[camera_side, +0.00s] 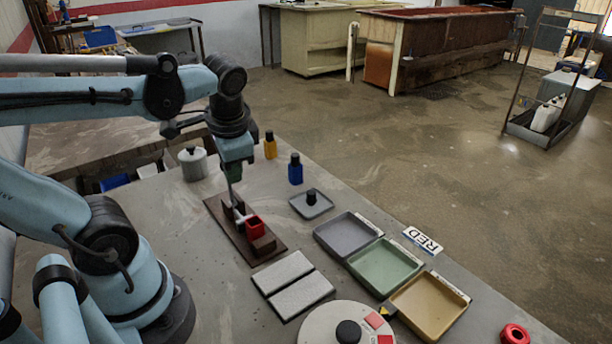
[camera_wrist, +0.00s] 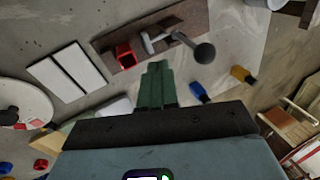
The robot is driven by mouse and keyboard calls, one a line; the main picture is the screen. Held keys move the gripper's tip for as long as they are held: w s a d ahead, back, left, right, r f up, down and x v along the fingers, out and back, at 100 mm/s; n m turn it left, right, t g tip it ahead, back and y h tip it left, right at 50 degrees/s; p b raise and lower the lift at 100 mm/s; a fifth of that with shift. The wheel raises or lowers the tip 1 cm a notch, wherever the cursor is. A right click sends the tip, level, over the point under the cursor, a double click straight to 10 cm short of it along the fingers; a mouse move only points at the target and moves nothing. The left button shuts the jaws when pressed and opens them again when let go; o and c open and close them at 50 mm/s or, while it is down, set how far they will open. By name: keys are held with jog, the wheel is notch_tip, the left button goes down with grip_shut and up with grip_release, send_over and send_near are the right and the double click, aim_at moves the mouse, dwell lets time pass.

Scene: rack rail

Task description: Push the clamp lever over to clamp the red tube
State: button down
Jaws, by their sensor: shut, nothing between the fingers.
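The clamp sits on a dark brown base (camera_side: 224,226) on the table. The red tube (camera_side: 255,225) is a square hollow piece on it, also in the wrist view (camera_wrist: 125,54). The clamp lever (camera_wrist: 190,42) is a grey rod ending in a dark ball knob (camera_wrist: 205,53), beside a pale bracket (camera_wrist: 154,40). In the side view the lever stands roughly upright below my gripper (camera_side: 233,178). My gripper's green fingers (camera_wrist: 158,66) are shut and empty, close to the knob's left in the wrist view. I cannot tell whether they touch the lever.
A blue bottle (camera_side: 295,170), a yellow bottle (camera_side: 270,147) and a pale lidded jar (camera_side: 194,164) stand behind the clamp. A small tray (camera_side: 327,205) and grey (camera_side: 332,247), green (camera_side: 363,279) and tan (camera_side: 408,312) trays lie right. Two pale plates (camera_side: 283,272) lie in front.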

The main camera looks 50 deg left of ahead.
jog(key=shift+w+a+f, duration=0.15)
jog(key=shift+w+a, duration=0.05)
jog(key=shift+a, duration=0.75)
jog(key=shift+w+a+f, duration=0.1)
jog(key=shift+w+a, duration=0.05)
jog(key=shift+a, duration=0.75)
jog(key=shift+a+r+h, duration=0.15)
jog(key=shift+a+h, duration=0.35)
jog(key=shift+a, duration=0.2)
jog(key=shift+a+r+h, duration=0.1)
jog(key=shift+a+h, duration=0.4)
jog(key=shift+a, duration=0.2)
jog(key=a+f+h, duration=0.2)
jog(key=a+f, duration=0.2)
jog(key=a, duration=0.6)
jog(key=shift+a+f, duration=0.15)
jog(key=shift+a, duration=0.05)
